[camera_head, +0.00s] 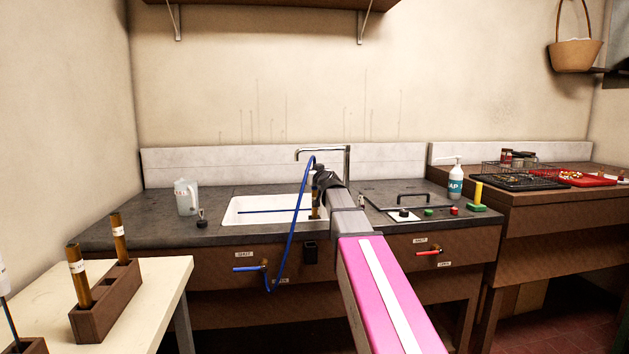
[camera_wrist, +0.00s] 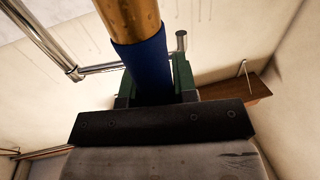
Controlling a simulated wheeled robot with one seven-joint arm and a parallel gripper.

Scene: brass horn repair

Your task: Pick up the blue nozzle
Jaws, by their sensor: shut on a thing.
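The blue nozzle (camera_wrist: 147,68) fills the middle of the wrist view, a blue grip with a brass-coloured part (camera_wrist: 130,18) beyond it. My gripper (camera_wrist: 153,82) is shut on the blue part, with a green finger on each side. In the head view my gripper (camera_head: 319,186) is above the white sink (camera_head: 256,203), in front of the tap. There the nozzle's brass part (camera_head: 315,207) hangs roughly upright below my gripper. A blue hose (camera_head: 291,222) arches up beside it and runs down to a blue-handled valve (camera_head: 264,267). My gripper hides much of the nozzle.
A chrome tap (camera_head: 347,163) stands close behind my gripper. A clear jug (camera_head: 186,197) is left of the sink. A soap bottle (camera_head: 455,181) and small coloured items are at the right. A wooden block (camera_head: 108,305) with brass tubes stands on the near left table.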

